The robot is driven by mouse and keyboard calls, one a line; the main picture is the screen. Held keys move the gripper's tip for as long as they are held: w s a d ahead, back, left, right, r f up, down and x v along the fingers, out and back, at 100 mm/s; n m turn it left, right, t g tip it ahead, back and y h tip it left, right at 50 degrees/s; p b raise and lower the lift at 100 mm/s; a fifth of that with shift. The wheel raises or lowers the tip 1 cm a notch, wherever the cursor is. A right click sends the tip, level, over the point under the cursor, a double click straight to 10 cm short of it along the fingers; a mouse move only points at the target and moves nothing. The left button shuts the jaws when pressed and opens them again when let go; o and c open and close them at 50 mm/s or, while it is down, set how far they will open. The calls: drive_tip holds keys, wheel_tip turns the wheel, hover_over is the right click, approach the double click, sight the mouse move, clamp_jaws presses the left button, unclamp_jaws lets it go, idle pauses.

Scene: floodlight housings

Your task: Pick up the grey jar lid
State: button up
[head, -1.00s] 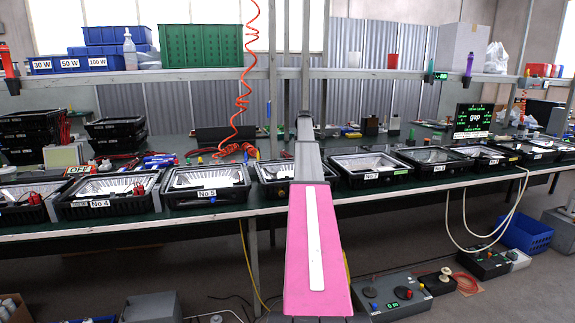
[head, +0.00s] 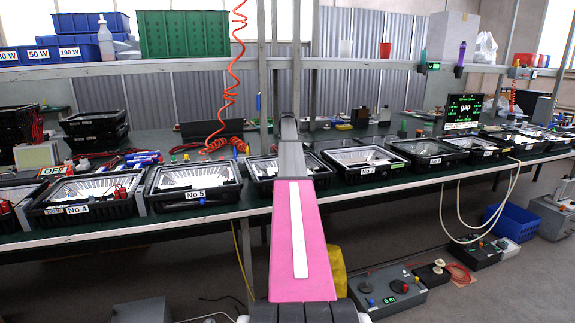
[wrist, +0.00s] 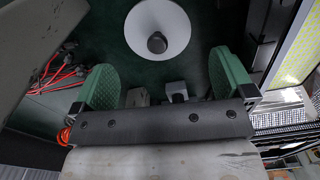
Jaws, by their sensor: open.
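The jar lid shows in the wrist view as a light grey round disc (wrist: 140,38) with a dark knob at its centre. In the head view my pink arm reaches over the bench; I cannot make out the lid there.
A row of black floodlight housings, including No 5 (head: 151,195) and No 7 (head: 345,178), lines the bench front. In the wrist view, red cables (wrist: 62,75) lie at left and a yellow-dotted light panel (wrist: 300,45) is close at right. Shelf posts (head: 297,70) stand behind my arm.

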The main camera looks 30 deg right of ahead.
drive_tip(key=shift+w+a+f, duration=0.1)
drive_tip(key=shift+f, duration=1.25)
drive_tip(key=shift+w+a+f, duration=0.1)
drive_tip(key=shift+f, duration=1.2)
drive_tip(key=c, duration=0.7)
drive_tip(key=shift+r, duration=0.1)
drive_tip(key=shift+c, duration=0.2)
